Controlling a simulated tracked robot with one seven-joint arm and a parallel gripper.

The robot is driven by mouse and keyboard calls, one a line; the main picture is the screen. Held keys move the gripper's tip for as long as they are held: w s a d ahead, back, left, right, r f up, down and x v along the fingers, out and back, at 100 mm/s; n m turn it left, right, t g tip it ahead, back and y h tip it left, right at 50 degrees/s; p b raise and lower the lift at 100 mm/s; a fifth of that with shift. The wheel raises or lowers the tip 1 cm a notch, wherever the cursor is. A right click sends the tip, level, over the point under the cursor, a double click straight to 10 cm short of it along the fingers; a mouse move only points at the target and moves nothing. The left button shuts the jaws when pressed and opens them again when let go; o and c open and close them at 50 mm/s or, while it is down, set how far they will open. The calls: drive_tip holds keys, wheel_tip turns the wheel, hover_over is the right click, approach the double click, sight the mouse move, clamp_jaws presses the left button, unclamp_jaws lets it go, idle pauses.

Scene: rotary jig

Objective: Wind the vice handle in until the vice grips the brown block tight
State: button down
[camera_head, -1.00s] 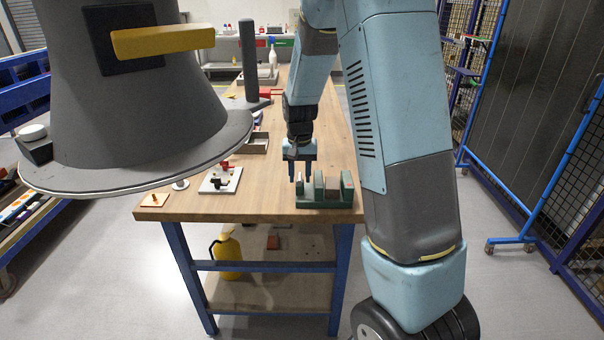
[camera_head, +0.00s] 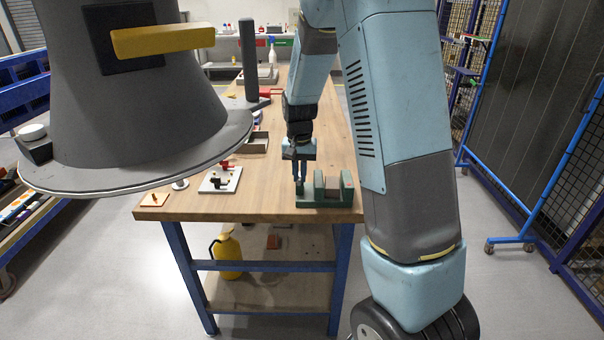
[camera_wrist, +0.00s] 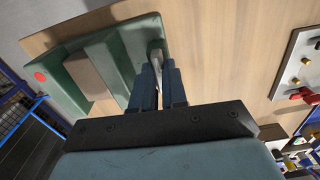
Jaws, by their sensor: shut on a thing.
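The green vice (camera_head: 325,201) sits at the near right corner of the workbench and shows at the upper left of the wrist view (camera_wrist: 62,97). The brown block (camera_head: 333,187) is between its two jaws; it also shows in the wrist view (camera_wrist: 89,75). I cannot tell whether both jaws press on it. The grey vice handle (camera_wrist: 157,54) sticks out at the vice's end, partly hidden by my fingers. My gripper (camera_head: 299,189) points down at the vice's left end. Its blue fingers (camera_wrist: 158,84) are shut on the handle.
A white plate with red and black parts (camera_head: 220,180) and a small orange plate (camera_head: 153,200) lie left of the vice. An open box (camera_head: 255,144) stands farther back. The wooden bench top (camera_head: 265,197) is clear between plate and vice.

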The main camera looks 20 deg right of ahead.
sight(300, 176)
drive_tip(key=m, duration=0.4)
drive_tip(key=shift+d+m, duration=0.1)
drive_tip(key=shift+m, duration=2.5)
drive_tip(key=c, duration=1.2)
unclamp_jaws()
drive_tip(key=shift+o, duration=0.2)
drive_tip(key=shift+r, duration=0.3)
wheel_tip(300, 176, up, 13)
